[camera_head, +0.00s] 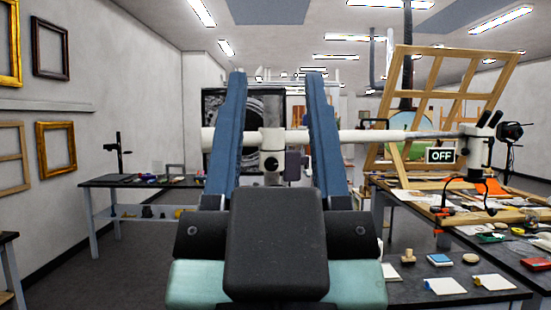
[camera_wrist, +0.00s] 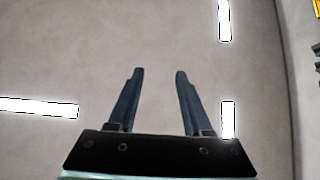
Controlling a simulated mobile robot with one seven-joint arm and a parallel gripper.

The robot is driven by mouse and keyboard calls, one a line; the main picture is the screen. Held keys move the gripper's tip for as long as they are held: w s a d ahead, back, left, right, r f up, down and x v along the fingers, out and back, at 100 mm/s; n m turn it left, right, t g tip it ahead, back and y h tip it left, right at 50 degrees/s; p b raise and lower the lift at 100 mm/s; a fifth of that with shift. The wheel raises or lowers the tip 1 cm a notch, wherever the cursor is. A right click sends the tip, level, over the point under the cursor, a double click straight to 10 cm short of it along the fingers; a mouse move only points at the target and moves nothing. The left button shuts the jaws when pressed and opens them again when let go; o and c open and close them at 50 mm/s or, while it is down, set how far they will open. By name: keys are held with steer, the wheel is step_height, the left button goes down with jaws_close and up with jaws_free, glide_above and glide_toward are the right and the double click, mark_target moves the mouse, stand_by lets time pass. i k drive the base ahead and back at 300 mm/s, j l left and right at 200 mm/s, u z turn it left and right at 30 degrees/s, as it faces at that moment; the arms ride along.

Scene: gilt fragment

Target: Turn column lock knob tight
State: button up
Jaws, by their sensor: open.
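My gripper (camera_head: 276,76) stands upright close to the camera, its two long blue fingers apart with nothing held between them. In the wrist view, the open fingers (camera_wrist: 158,72) show against a plain pale surface. Behind them in the head view, a white horizontal boom (camera_head: 365,136) runs across to a microscope head (camera_head: 474,150) at right. A white clamp block (camera_head: 272,143) on the boom shows between the fingers. A small round black knob (camera_head: 271,164) is on its front, and a dark knob-like part (camera_head: 293,165) sits to its right. I cannot tell which is the column lock knob. The column below is hidden by my gripper.
A dark worktable (camera_head: 410,290) at right holds cards, tools and a red box (camera_head: 536,264). A wooden lattice frame (camera_head: 425,95) leans above it. Another table (camera_head: 100,182) stands at back left. Picture frames (camera_head: 55,148) hang on the left wall. An "OFF" sign (camera_head: 441,155) shows at right.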

mark_target(271, 164)
steer(key=i+z, duration=0.15)
steer(key=i, duration=0.35)
steer(key=i+j+z, duration=0.1)
steer(key=i, duration=0.4)
steer(key=i+j+z, duration=0.15)
steer(key=i, duration=0.35)
steer(key=i+j+z, duration=0.1)
steer(key=i+j, duration=0.25)
steer(key=i, duration=0.15)
